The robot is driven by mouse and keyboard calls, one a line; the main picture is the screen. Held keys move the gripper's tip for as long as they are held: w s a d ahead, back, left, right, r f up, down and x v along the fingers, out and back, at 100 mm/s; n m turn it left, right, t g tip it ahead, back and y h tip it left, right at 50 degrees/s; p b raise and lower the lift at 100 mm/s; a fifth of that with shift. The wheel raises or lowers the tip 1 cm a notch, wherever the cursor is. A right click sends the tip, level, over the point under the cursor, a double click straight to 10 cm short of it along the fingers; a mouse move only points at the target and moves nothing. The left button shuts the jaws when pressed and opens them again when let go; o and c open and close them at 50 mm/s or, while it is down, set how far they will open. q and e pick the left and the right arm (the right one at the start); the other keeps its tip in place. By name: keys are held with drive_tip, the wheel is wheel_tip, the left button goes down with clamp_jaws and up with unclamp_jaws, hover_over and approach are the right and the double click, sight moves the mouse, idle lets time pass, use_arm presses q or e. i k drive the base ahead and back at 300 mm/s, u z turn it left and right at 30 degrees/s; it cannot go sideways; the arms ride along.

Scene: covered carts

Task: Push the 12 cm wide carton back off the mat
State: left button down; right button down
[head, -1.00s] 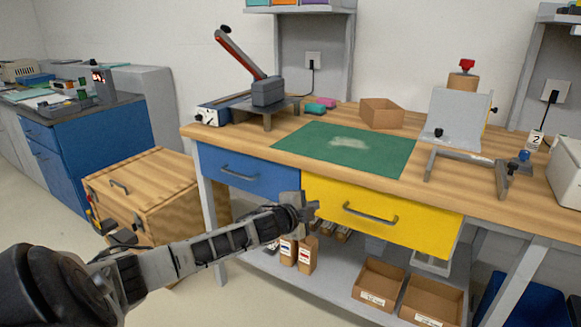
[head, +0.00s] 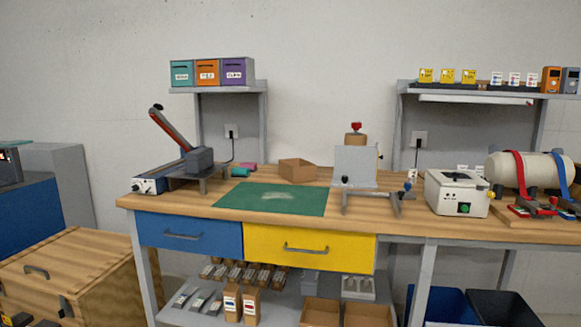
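The carton (head: 297,171) is a small brown open-topped box on the wooden workbench. It stands at the back edge of the green mat (head: 240,200); I cannot tell whether its front still overlaps the mat. The mat lies flat with a pale smudge near its middle. Neither of my grippers shows in the head view now.
A lever press (head: 190,160) stands left of the mat, with small teal and pink blocks (head: 241,171) behind it. A grey plate stand (head: 355,166) and a metal bracket frame (head: 372,199) stand to the right. The bench front before the mat is clear.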

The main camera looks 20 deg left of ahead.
sight(295, 169)
drive_tip(key=u, duration=0.55)
drive_tip(key=i, duration=1.35)
drive_tip(key=z, duration=0.65)
